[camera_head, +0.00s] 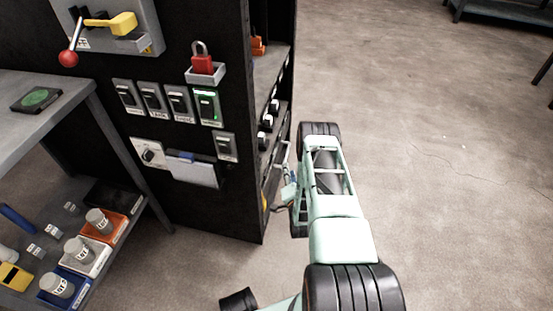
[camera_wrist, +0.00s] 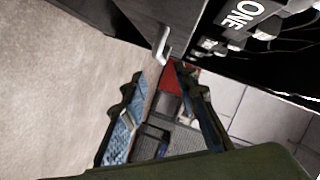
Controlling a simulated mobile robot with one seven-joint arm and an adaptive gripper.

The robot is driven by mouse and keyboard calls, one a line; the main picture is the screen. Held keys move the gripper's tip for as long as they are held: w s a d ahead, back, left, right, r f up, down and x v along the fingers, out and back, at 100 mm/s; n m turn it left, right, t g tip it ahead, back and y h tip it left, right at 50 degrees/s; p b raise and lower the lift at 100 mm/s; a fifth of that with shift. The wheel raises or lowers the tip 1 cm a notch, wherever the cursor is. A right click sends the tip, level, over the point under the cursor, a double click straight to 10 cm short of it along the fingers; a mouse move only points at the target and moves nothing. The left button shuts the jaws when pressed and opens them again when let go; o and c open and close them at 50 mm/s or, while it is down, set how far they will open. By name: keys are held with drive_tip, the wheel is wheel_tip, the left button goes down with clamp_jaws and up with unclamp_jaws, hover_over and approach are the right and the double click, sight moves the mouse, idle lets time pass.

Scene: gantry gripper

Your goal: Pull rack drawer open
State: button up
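The dark rack (camera_head: 200,150) stands in the middle of the head view, its shelved front facing right. In the wrist view a dark drawer front (camera_wrist: 180,14) shows at the top, with a pale metal handle (camera_wrist: 162,46) on it. My gripper (camera_wrist: 158,76) is open, its two fingers apart. The handle lies just beyond the fingertips, and nothing shows held between them. In the head view my gripper (camera_head: 288,190) is low beside the rack's right front edge, partly hidden by my arm. The head view does not show clearly whether the drawer is shut.
A red object (camera_wrist: 172,75) lies beyond the fingers. The rack's side carries several switches (camera_head: 165,100) and a red padlock (camera_head: 202,63). A grey workbench (camera_head: 45,100) stands left. The floor right is clear.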

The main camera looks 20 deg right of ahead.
sight(286, 156)
drive_tip(key=b+x, duration=0.3)
drive_tip(key=x, duration=0.6)
drive_tip(key=shift+w+d+f+b, duration=0.1)
drive_tip(key=shift+f+b, duration=0.1)
drive_tip(key=shift+b, duration=0.15)
drive_tip(key=shift+w+d, duration=0.2)
drive_tip(key=shift+w, duration=0.5)
drive_tip(key=shift+c, duration=0.4)
clamp_jaws()
